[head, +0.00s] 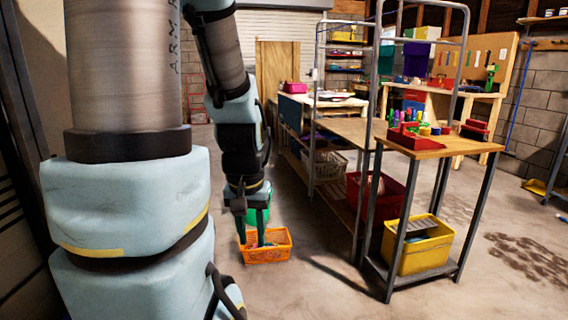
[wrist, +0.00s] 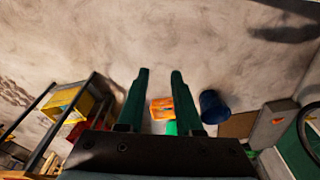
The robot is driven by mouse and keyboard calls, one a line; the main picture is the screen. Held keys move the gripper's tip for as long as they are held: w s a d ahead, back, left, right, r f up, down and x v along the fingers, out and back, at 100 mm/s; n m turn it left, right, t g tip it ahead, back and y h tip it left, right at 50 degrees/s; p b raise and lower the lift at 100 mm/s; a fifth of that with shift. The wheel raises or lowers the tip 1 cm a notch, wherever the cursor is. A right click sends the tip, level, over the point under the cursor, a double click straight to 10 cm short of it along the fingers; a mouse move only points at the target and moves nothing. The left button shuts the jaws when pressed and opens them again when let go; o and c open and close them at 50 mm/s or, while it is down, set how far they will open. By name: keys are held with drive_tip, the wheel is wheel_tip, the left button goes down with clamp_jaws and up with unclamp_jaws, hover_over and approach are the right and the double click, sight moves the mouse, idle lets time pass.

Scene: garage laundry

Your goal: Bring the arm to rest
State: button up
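My arm hangs down along the left of the head view, with my gripper (head: 251,222) low and pointing at the floor. In the wrist view the two dark green fingers of my gripper (wrist: 160,76) stand apart with a clear gap between them. The gripper is open and nothing is between the fingers. An orange basket (head: 267,256) with small items inside shows just beyond the fingertips in the head view. In the wrist view the orange basket (wrist: 160,106) appears small and at a distance, apart from the fingers.
A metal rolling table (head: 424,148) with tools on top stands at the right, with a yellow bin (head: 415,255) on its lower shelf. Shelving with a red crate (head: 383,196) is beside it. A blue bin (wrist: 213,106) shows in the wrist view. Concrete floor (head: 320,292) is open in front.

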wheel_tip(320, 180, up, 12)
drive_tip(key=p, duration=1)
drive_tip(key=shift+r+p, duration=0.15)
drive_tip(key=shift+p, duration=0.25)
drive_tip(key=shift+o, duration=0.3)
